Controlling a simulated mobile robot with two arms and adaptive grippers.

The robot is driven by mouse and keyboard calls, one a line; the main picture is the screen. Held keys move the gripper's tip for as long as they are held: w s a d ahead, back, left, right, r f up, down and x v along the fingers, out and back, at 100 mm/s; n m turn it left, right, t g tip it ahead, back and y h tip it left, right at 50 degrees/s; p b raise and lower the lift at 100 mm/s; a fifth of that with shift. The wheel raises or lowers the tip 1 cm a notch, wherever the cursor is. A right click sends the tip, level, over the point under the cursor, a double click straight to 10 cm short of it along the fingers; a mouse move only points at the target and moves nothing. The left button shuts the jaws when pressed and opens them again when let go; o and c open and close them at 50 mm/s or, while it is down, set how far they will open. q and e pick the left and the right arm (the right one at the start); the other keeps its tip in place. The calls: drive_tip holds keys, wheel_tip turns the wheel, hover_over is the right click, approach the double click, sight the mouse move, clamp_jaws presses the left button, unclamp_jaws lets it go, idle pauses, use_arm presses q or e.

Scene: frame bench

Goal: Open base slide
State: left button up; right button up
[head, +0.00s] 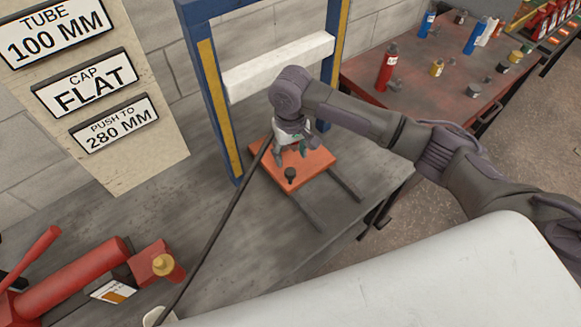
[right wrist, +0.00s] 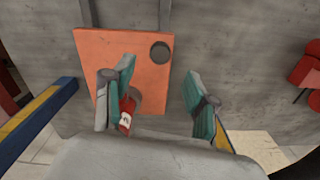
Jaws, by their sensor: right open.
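The base slide is an orange plate (head: 318,162) on two dark rails at the foot of a blue press frame (head: 213,88). A black knob (head: 290,175) stands on its near part. My right gripper (head: 291,152) is over the plate, behind the knob, with its fingers pointing down. In the right wrist view its fingers (right wrist: 158,78) are apart above the orange plate (right wrist: 105,62). The dark knob (right wrist: 160,52) lies beyond the fingertips, not between them. A round brownish part with a red tag (right wrist: 126,118) shows beside the left finger, partly hidden. My left gripper is not in view.
A thin black rod or hose (head: 220,222) crosses the grey bench (head: 110,222) up to near my gripper. A red pump (head: 75,282) lies at the lower left. Signs (head: 112,125) stand behind. The rails' near ends are bare. A red table (head: 425,75) holds bottles.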

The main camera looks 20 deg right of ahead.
sight(291, 172)
wheel_tip(291, 172, down, 7)
drive_tip(key=shift+f, duration=0.1)
idle(0.3)
clamp_jaws()
